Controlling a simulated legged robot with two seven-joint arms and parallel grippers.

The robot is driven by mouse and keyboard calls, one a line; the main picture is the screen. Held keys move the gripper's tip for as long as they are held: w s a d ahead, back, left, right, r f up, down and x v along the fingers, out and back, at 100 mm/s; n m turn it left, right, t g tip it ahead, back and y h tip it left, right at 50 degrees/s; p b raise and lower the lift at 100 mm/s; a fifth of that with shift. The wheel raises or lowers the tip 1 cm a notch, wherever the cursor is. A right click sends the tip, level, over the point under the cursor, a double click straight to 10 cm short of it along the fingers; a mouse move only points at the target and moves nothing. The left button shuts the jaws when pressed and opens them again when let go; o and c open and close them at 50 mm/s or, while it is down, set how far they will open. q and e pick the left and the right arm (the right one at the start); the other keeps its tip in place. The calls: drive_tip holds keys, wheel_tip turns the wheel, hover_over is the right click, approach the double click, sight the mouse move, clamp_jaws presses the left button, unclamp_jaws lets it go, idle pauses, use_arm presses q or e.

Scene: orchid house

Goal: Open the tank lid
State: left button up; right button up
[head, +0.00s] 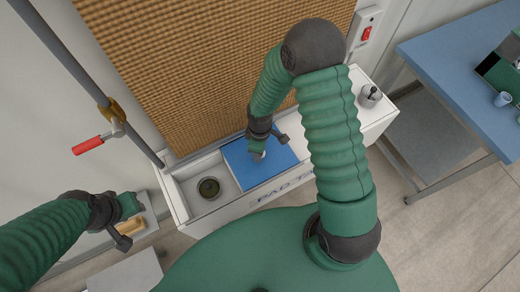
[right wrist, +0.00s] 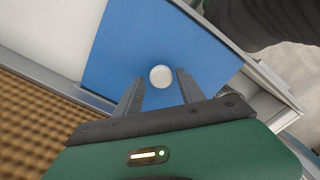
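The white tank (head: 178,203) stands below the brown pad, with faint lettering on its front. Its flat blue lid (head: 283,163) covers the middle part; the left part is uncovered and shows a dark round object (head: 208,187) inside. A white round knob (right wrist: 161,76) sits on the blue lid (right wrist: 110,50) in the right wrist view. My right gripper (head: 258,154) is over the lid, its two fingers apart on either side of the knob (right wrist: 160,82); whether they touch it I cannot tell. My left gripper (head: 130,214) is left of the tank; its fingers are unclear.
A grey pipe (head: 65,55) with a red-handled valve (head: 88,145) runs down at the left. A small metal cup (head: 369,96) stands on the white top right of the lid. A blue table (head: 455,65) is at the right. A red switch (head: 366,34) is on the wall.

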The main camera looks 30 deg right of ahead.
drive_tip(key=shift+o, duration=0.2)
drive_tip(key=shift+s, duration=0.1)
wheel_tip(320, 180, up, 17)
drive_tip(key=p, duration=0.2)
drive_tip(key=shift+f, duration=0.2)
drive_tip(key=s+a+r+m+t, duration=0.1)
drive_tip(key=s+r+m+t, duration=0.1)
drive_tip(key=s+m, duration=0.4)
drive_tip(key=m, duration=0.3)
drive_tip(key=shift+s+a+r+t, duration=0.15)
drive_tip(key=shift+a+t, duration=0.05)
drive_tip(key=shift+t, duration=0.1)
drive_tip(key=shift+s+a, duration=0.1)
drive_tip(key=shift+s, duration=0.05)
